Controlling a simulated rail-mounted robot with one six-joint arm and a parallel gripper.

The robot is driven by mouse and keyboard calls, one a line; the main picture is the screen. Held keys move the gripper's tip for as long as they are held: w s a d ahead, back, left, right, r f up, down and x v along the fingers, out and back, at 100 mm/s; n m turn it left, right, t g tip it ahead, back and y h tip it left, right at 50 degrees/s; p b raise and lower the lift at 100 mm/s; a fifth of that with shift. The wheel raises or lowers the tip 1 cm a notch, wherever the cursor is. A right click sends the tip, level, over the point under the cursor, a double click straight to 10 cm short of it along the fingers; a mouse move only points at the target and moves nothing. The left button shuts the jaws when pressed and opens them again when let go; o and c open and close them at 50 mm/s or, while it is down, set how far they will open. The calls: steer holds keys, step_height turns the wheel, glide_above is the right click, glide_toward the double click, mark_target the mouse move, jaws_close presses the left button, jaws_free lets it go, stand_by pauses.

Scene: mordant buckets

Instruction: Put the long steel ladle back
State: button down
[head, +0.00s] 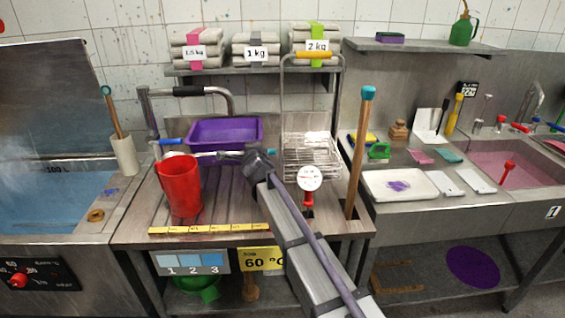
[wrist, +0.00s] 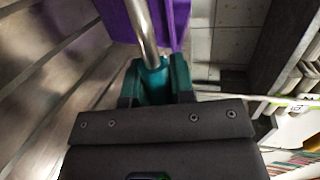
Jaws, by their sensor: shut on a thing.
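My gripper (head: 257,157) is above the slatted steel bench (head: 235,205), in front of the purple basin. It is shut on the long steel ladle (head: 222,154). In the wrist view, the ladle's teal grip (wrist: 155,88) sits between the jaws, and its bare steel shaft runs up out of the picture. In the head view the shaft lies nearly level, reaching left towards the top of the red bucket (head: 180,187).
The purple basin (head: 225,132) stands behind my gripper. A wire basket (head: 311,158), a round gauge (head: 309,178) and a teal-topped wooden stick (head: 360,150) stand to the right. A bent tap pipe (head: 222,98) rises at the left. The bench front right of the bucket is largely clear.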

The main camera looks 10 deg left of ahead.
steer(key=shift+f+y+b, duration=0.3)
steer(key=shift+f, duration=0.05)
step_height(320, 180, down, 5)
steer(key=b, duration=0.5)
steer(key=c, duration=0.9)
jaws_free()
steer(key=p+v, duration=0.2)
steer(key=v, duration=0.9)
steer(key=shift+w+f, duration=0.1)
